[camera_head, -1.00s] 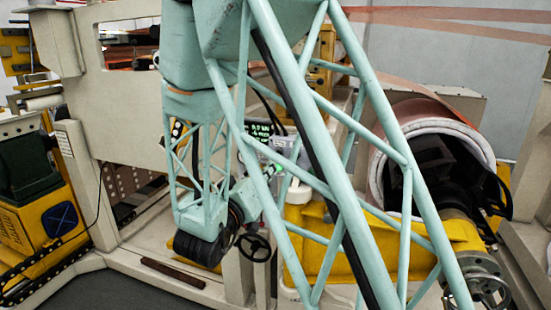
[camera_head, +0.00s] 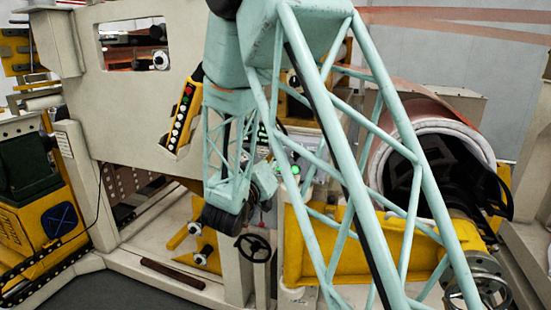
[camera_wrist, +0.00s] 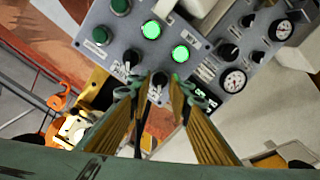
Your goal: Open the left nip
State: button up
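In the wrist view, a grey control panel (camera_wrist: 208,62) carries two lit green buttons, dark green buttons, black selector knobs and gauges. One selector knob (camera_wrist: 158,88) shows between the two fingertips of my gripper (camera_wrist: 160,92). The fingers are apart, and I cannot tell whether either touches the knob. Another selector knob (camera_wrist: 132,58) sits just up and left of it. The labels are too small to read, so I cannot tell which control is the left nip. In the head view my arm hides most of the panel; a green light (camera_head: 295,170) shows beside it.
A yellow pendant with buttons (camera_head: 181,115) hangs on the beige machine frame (camera_head: 120,115). A black handwheel (camera_head: 253,247) is below my wrist. A large copper foil roll (camera_head: 425,125) stands at the right. In the wrist view, an orange hook (camera_wrist: 62,100) is at the left.

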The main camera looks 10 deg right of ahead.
jog(key=shift+w+d, duration=0.2)
jog(key=shift+w, duration=0.15)
jog(key=c, duration=0.5)
